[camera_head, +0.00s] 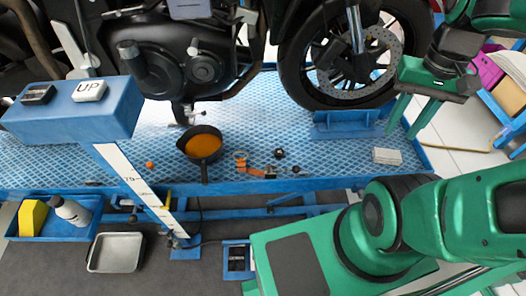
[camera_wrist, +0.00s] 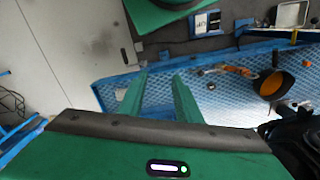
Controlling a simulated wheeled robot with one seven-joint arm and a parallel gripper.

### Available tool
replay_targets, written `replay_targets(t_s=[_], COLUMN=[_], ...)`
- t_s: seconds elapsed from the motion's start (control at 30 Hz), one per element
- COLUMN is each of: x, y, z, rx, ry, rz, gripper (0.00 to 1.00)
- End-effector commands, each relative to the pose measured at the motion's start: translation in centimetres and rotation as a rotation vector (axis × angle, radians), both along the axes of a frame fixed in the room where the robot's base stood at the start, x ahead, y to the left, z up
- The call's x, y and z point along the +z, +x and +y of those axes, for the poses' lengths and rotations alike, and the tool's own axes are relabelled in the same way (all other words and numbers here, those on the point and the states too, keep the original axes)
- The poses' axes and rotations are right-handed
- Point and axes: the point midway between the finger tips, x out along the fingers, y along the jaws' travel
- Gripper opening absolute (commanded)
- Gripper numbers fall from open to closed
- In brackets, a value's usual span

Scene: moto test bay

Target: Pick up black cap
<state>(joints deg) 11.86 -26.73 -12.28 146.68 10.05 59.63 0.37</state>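A small round black object (camera_head: 279,153), which looks like the black cap, lies on the blue-and-white patterned lift platform (camera_head: 335,160). It is just behind and right of an orange-and-grey tool (camera_head: 250,169), apart from it. My gripper (camera_head: 401,136) is at the right, above the platform's right end, well away from the black object. Its two green fingers are apart with nothing between them. In the wrist view, the open fingers (camera_wrist: 159,74) point toward the platform's end and floor. The orange tool (camera_wrist: 240,71) shows there, but I cannot make out the black object clearly.
A dark pan with orange contents (camera_head: 203,143) stands left of the tool. A motorcycle wheel (camera_head: 350,55) rises behind. A small white block (camera_head: 387,156) lies at the platform's right, and an orange ball (camera_head: 149,165) at its left. A control post (camera_head: 75,108) stands in front.

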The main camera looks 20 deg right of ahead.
Motion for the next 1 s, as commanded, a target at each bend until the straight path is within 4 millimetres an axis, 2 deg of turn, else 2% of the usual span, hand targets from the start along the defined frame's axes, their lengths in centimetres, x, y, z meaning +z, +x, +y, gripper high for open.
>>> replay_targets(t_s=[0.27, 0.37, 0.47, 0.57, 0.77, 1.0], x=[0.0, 0.3, 0.3, -0.2, -2.2, -5.9], y=[0.0, -0.8, -0.2, 1.8, 7.4, 14.3], z=[0.0, 0.0, 0.0, 0.6, 1.3, 3.1], rx=[0.000, 0.008, 0.042, 0.121, 0.367, 0.673], ry=[0.000, 0.000, -0.004, -0.010, -0.025, -0.037], rz=[0.000, -0.010, -0.009, -0.004, 0.004, 0.009], gripper=[0.31, 0.54, 0.54, 0.54, 0.54, 0.54])
